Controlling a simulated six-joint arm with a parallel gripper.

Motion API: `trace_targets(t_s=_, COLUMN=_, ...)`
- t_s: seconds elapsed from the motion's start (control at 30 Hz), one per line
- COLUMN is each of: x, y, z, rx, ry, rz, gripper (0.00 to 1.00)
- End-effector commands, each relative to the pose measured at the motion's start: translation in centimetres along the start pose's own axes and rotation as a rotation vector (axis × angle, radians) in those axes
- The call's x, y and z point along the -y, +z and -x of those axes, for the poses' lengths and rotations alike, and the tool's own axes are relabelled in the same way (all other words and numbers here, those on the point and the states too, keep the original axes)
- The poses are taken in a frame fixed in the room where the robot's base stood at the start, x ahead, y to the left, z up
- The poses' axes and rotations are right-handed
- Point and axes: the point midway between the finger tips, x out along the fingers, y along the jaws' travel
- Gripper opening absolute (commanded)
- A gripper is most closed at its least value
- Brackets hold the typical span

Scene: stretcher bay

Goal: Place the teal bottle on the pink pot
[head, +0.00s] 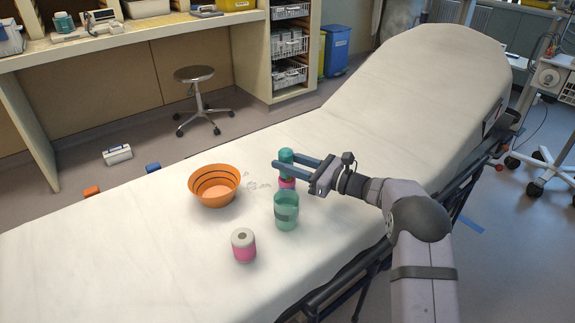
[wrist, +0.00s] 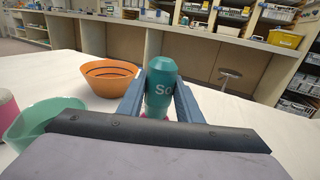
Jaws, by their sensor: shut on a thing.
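The teal bottle (head: 286,154) is upright between the two fingers of my gripper (head: 284,161), which is shut on it. A pink pot (head: 287,184) shows directly below the bottle in the head view, partly hidden by the bottle and fingers. Only a sliver of pink shows under the bottle in the wrist view. I cannot tell whether the bottle touches the pot. A second pink container with a white top (head: 243,246) stands nearer the front.
An orange bowl (head: 214,192) stands left of the bottle. A translucent green cup (head: 286,213) stands just in front of the pink pot. A small clear item (head: 257,185) lies between bowl and pot. The white stretcher sheet (head: 110,240) is bare at left.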

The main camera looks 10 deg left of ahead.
Motion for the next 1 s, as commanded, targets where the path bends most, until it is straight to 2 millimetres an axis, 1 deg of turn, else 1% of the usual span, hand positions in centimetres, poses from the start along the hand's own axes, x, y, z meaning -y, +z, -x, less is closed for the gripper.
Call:
trace_targets(t_s=0.03, x=0.00, y=-0.51, z=-0.01, rx=0.001, ry=0.000, rz=-0.001, gripper=0.08)
trace_targets(t_s=0.1, x=0.00, y=-0.80, z=-0.01, rx=0.002, ry=0.001, rz=0.000, gripper=0.08)
trace_targets(t_s=0.33, x=0.00, y=-0.77, z=-0.01, rx=0.002, ry=0.000, rz=0.001, gripper=0.08)
trace_targets(t_s=0.47, x=0.00, y=-1.12, z=-0.01, rx=0.001, ry=0.000, rz=0.001, gripper=0.08)
trace_targets(t_s=0.5, x=0.00, y=-1.05, z=-0.01, rx=0.001, ry=0.000, rz=0.001, gripper=0.39)
trace_targets(t_s=0.53, x=0.00, y=-1.03, z=0.00, rx=0.001, ry=0.000, rz=0.001, gripper=0.46)
trace_targets(t_s=0.57, x=0.00, y=-1.03, z=0.00, rx=0.001, ry=0.000, rz=0.001, gripper=0.51)
trace_targets(t_s=0.93, x=0.00, y=-0.72, z=0.00, rx=0.001, ry=0.000, rz=0.001, gripper=0.51)
trace_targets(t_s=1.0, x=0.04, y=-0.78, z=0.37, rx=0.000, ry=-0.001, rz=0.000, gripper=0.51)
